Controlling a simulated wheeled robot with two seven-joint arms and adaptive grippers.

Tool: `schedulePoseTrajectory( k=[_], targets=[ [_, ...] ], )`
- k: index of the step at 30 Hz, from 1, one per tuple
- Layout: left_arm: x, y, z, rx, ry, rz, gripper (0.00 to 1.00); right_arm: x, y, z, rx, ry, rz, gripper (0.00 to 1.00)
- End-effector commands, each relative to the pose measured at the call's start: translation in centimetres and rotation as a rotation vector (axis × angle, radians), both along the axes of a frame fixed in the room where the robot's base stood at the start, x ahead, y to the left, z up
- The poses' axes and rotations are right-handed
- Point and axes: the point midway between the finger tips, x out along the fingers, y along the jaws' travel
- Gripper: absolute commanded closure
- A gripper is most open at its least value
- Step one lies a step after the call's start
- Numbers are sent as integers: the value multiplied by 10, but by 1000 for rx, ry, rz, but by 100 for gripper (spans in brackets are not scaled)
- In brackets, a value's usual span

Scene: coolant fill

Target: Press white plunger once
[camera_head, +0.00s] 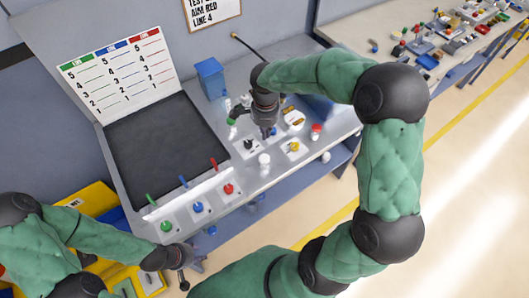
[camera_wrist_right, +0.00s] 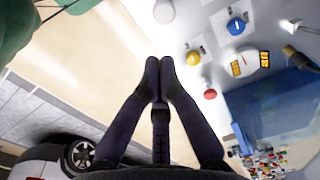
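The white plunger (camera_head: 263,160) stands upright on the grey panel of the bench, near the panel's front edge. It likely shows as a white round piece (camera_wrist_right: 163,12) at the top of the right wrist view. My right gripper (camera_head: 267,130) points down over the panel, behind the plunger and apart from it in the head view. Its two fingers (camera_wrist_right: 160,64) meet at the tips with nothing between them. My left gripper (camera_head: 193,261) is low at the bench's front left, away from the plunger; its finger opening is unclear.
Green (camera_head: 166,226), blue (camera_head: 197,207) and red buttons (camera_head: 228,189) line the front left. A blue box (camera_head: 210,77) stands behind.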

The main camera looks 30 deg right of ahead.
Motion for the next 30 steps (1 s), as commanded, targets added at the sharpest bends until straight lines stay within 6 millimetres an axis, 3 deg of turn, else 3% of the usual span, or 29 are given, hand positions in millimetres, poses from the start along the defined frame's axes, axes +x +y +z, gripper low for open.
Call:
schedulePoseTrajectory(
  k=[8,21,30],
  targets=[
    [0,0,-2,0,0,0,60,-1,0,-28,2,4,1,100],
    [0,0,-5,0,-1,0,60,-1,0,-109,2,4,1,100],
    [0,0,-6,0,-1,0,60,0,0,-137,2,0,0,100]
  ],
)
